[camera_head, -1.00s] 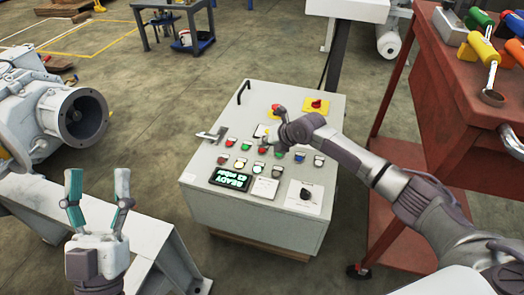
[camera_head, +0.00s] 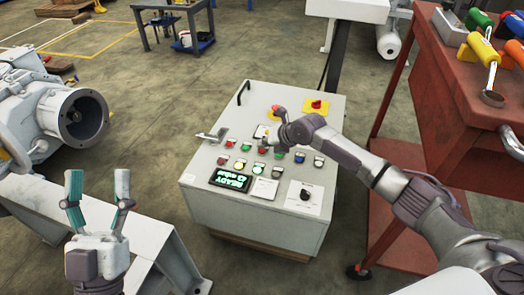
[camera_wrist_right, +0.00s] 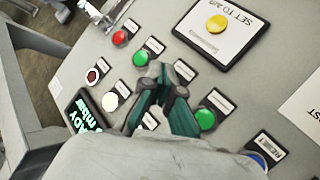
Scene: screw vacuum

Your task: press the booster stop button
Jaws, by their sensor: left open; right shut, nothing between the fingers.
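The grey control cabinet (camera_head: 262,215) has a sloping panel with rows of coloured buttons and a lit green display (camera_head: 231,180). In the right wrist view, a red button (camera_wrist_right: 119,37), a green button (camera_wrist_right: 141,57) and another green button (camera_wrist_right: 205,118) lie in one row. My right gripper (camera_wrist_right: 161,80) is shut and empty, its tips over that row between the two green buttons, covering what lies there. Contact is not clear. My left gripper (camera_head: 97,205) is open and empty, left of the cabinet.
A red tool cart (camera_head: 465,110) stands right. A grey machine with a round flange (camera_head: 80,115) stands left.

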